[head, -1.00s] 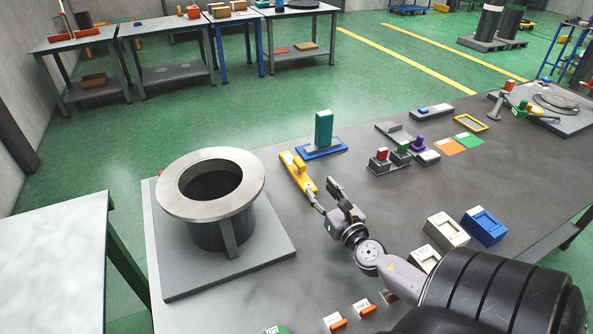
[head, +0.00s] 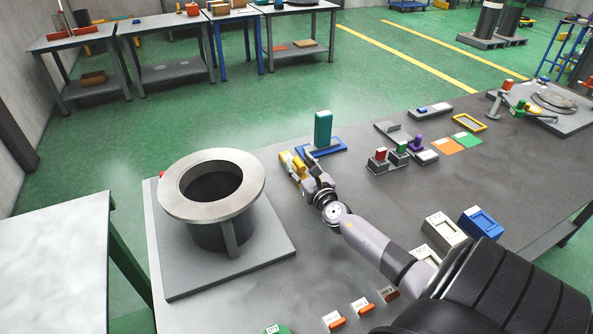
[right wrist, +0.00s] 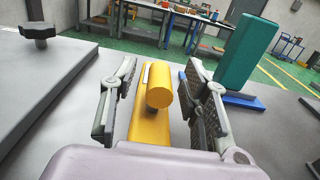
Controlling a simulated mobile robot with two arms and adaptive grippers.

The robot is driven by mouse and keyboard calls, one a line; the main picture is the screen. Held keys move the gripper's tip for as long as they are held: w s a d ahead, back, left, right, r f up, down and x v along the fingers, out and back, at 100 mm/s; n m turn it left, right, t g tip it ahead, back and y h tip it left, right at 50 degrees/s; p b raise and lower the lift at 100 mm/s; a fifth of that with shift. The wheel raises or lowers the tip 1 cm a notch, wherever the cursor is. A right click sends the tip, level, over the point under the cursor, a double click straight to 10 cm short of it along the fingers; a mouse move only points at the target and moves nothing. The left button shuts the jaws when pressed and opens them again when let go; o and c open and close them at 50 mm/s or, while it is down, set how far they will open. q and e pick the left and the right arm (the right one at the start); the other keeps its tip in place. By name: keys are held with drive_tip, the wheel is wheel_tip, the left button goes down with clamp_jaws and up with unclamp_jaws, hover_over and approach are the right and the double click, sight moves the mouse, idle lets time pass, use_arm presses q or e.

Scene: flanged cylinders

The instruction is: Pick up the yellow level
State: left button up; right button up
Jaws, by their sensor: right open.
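The yellow level (head: 287,158) lies on the grey table, left of the blue base with the teal block, and my right arm partly covers it in the head view. In the right wrist view the yellow level (right wrist: 152,118) has a flat body with a raised round yellow part facing me. My right gripper (head: 298,167) is at the level. In the right wrist view its two open fingers (right wrist: 160,98) stand on either side of the level, with a gap visible on each side. My left gripper is not in view.
A teal block (head: 323,128) stands on a blue base (head: 338,149) close to the right finger. A large flanged cylinder (head: 232,207) on a grey plate stands to the left. Small coloured parts (head: 381,157) lie further right. Bare table lies between.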

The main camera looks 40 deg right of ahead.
drive_tip(key=shift+w+d, duration=0.15)
drive_tip(key=shift+w, duration=0.4)
drive_tip(key=shift+c, duration=0.2)
clamp_jaws()
